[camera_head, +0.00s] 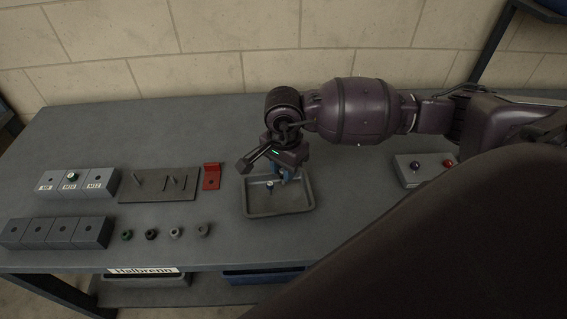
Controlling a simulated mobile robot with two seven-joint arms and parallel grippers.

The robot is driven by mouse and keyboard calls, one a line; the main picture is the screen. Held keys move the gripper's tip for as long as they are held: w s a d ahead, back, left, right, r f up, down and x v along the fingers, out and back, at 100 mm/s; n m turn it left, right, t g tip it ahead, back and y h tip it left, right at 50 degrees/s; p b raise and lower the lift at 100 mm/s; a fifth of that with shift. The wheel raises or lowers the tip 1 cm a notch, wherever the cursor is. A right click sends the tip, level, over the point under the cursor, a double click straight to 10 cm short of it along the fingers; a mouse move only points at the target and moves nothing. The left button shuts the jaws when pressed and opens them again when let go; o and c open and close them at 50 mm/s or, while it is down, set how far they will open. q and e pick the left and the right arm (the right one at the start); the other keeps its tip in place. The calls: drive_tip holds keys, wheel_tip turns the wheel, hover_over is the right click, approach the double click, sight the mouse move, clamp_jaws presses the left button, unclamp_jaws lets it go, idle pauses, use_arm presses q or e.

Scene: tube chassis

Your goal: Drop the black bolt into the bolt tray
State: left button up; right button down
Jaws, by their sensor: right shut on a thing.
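The bolt tray (297,209) is a shallow grey tray on the bench, right of the middle of the row of fixtures. My right gripper (284,178) points down over the back part of this tray, with its blue-grey fingers low. It is shut on the black bolt, which is mostly hidden by the fingers. A small dark piece with a pale bluish top (269,187) shows inside the tray, just left of the fingers; I cannot tell whether it touches them. My left gripper is not in view.
Left of the tray stand a red bracket (211,177), a pegged plate (158,191) and grey blocks marked with sizes (98,183). Several small nut-like pieces (151,234) lie in front. A button box (411,176) stands right. My arm hides the bench's right part.

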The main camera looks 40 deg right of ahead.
drive_tip(key=c, duration=0.8)
unclamp_jaws()
drive_tip(key=shift+r, duration=0.6)
wheel_tip(320, 180, up, 10)
drive_tip(key=shift+f, duration=0.15)
